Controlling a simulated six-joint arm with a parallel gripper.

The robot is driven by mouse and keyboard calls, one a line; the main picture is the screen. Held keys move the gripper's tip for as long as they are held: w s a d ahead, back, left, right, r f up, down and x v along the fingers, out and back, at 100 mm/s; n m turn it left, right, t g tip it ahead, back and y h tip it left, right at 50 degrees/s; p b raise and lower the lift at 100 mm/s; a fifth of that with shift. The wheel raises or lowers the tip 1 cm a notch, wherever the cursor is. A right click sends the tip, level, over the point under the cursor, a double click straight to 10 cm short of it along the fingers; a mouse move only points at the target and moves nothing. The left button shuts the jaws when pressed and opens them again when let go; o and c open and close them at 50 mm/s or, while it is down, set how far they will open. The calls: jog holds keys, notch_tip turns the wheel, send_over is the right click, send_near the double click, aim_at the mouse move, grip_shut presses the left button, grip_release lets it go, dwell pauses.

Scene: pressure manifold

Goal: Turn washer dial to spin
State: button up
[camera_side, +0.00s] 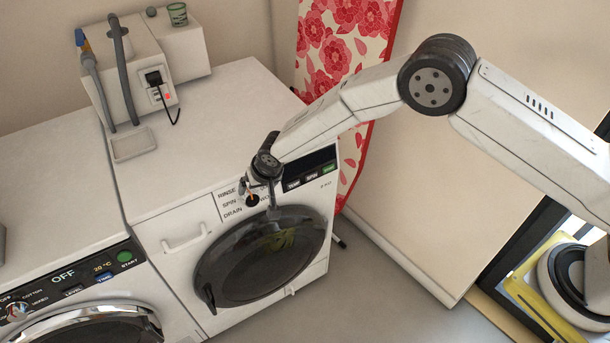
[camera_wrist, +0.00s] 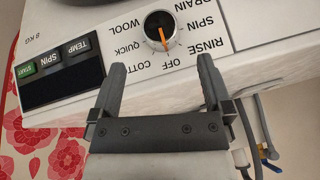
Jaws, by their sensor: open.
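The washer dial (camera_wrist: 160,30) is a round knob with a silver rim, a dark face and an orange pointer. In the wrist view, which shows the panel upside down, the pointer is toward the OFF label (camera_wrist: 157,64). The SPIN label (camera_wrist: 199,25) is to the right of the dial, between RINSE and DRAIN. My gripper (camera_wrist: 162,68) is open and empty, its two fingers apart just below the dial in that view. In the side view my gripper (camera_side: 262,183) is at the right washer's panel and partly hides the dial (camera_side: 252,199); contact cannot be told.
The right washer (camera_side: 180,236) has a dark round door (camera_side: 262,257). A black strip (camera_wrist: 60,70) with TEMP, SPIN and START buttons is beside the dial. A second washer (camera_side: 75,288) stands at left. A flowered ironing board (camera_side: 345,40) is behind my arm.

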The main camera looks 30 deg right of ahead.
aim_at(252, 198)
jog(key=shift+w+f, duration=0.1)
jog(key=shift+f, duration=0.1)
jog(key=shift+x, duration=3.75)
jog(key=c, duration=1.2)
jog(key=shift+c, duration=0.2)
